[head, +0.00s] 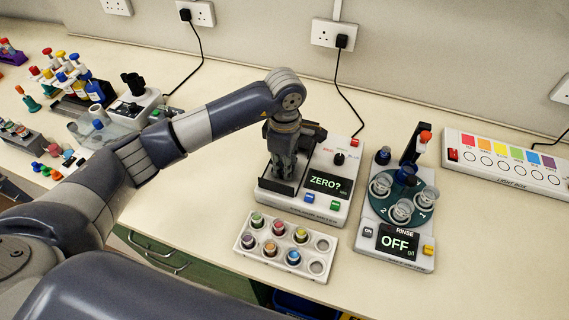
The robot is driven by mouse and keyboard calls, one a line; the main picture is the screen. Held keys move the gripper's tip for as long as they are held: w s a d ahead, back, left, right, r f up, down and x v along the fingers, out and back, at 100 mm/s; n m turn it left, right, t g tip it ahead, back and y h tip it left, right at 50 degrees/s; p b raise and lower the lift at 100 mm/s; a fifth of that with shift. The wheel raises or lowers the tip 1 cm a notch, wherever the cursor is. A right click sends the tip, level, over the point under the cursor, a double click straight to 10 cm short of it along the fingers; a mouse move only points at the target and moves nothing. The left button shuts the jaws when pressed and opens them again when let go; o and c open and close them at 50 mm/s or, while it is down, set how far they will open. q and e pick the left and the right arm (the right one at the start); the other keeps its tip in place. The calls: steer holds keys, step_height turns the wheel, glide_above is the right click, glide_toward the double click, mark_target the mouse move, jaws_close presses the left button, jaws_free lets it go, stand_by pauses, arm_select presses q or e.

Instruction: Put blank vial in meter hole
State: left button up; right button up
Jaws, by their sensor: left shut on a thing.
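The meter (334,207) stands at mid-bench, its screen reading "ZERO?". My left gripper (284,172) points down over the left part of the meter, where its dark well area is. It is shut, with its fingers low at the meter. The blank vial is hidden by the fingers and cannot be made out, and so is the meter hole. I cannot tell whether the vial is inside the hole or above it. My right gripper is not in view.
A white vial rack (262,260) in front of the meter holds several coloured-cap vials and has two empty holes at its right end. Bottles and stands crowd the left.

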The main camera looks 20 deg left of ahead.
arm_select(q)
steer(key=shift+f, duration=0.2)
steer(key=o, duration=0.9)
steer(key=shift+r, duration=0.1)
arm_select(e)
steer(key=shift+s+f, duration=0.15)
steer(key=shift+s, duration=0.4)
arm_select(q)
steer(key=shift+r+p, duration=0.35)
steer(key=shift+p, duration=0.05)
step_height(320, 180, up, 12)
steer(key=b, duration=0.4)
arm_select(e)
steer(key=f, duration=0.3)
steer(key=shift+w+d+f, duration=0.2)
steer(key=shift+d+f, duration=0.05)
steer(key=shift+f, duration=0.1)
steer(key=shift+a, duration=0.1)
